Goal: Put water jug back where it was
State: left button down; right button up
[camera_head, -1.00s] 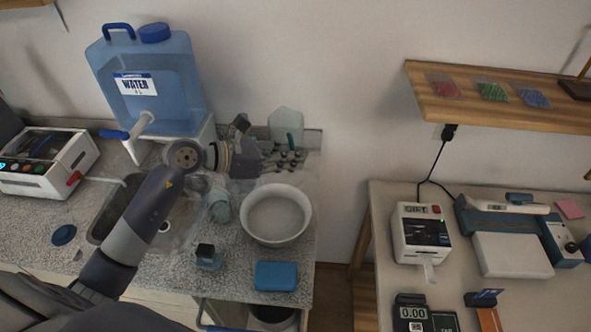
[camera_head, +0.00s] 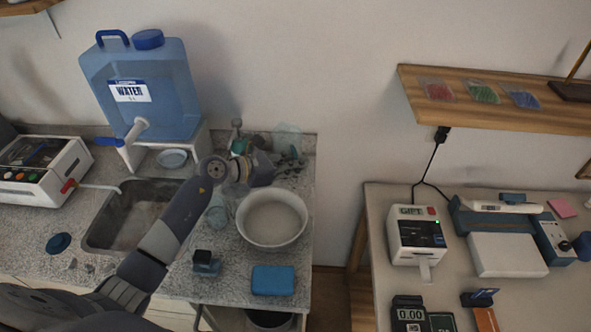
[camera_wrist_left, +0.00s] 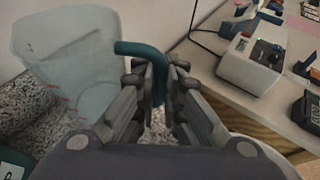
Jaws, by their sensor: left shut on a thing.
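The water jug (camera_wrist_left: 65,60) is a clear, pale blue-green vessel with a teal handle (camera_wrist_left: 140,50) and red marks on its side, at the left of the left wrist view. In the head view the jug (camera_head: 287,138) is faint against the back wall, behind the white bowl; my gripper hides its lower part. My left gripper (camera_head: 283,168) is shut on the teal handle, which passes between its fingers (camera_wrist_left: 158,82) in the left wrist view. I cannot tell whether the jug's base touches the counter. My right gripper is not in view.
A white bowl (camera_head: 272,220) stands on the speckled counter in front of my gripper. A big blue water container (camera_head: 150,90) with a tap is on a white stand by the sink (camera_head: 130,215). A blue box (camera_head: 273,280) lies near the counter's front. A gap separates the right table (camera_head: 375,215).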

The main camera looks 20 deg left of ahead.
pick_arm(q)
notch_tip(320, 180, down, 2)
jog(key=shift+f, duration=0.2)
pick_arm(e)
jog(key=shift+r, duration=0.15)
pick_arm(q)
jog(key=shift+f, duration=0.1)
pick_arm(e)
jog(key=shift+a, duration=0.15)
pick_arm(q)
jog(key=shift+f, duration=0.15)
jog(key=c, duration=1.7)
grip_release()
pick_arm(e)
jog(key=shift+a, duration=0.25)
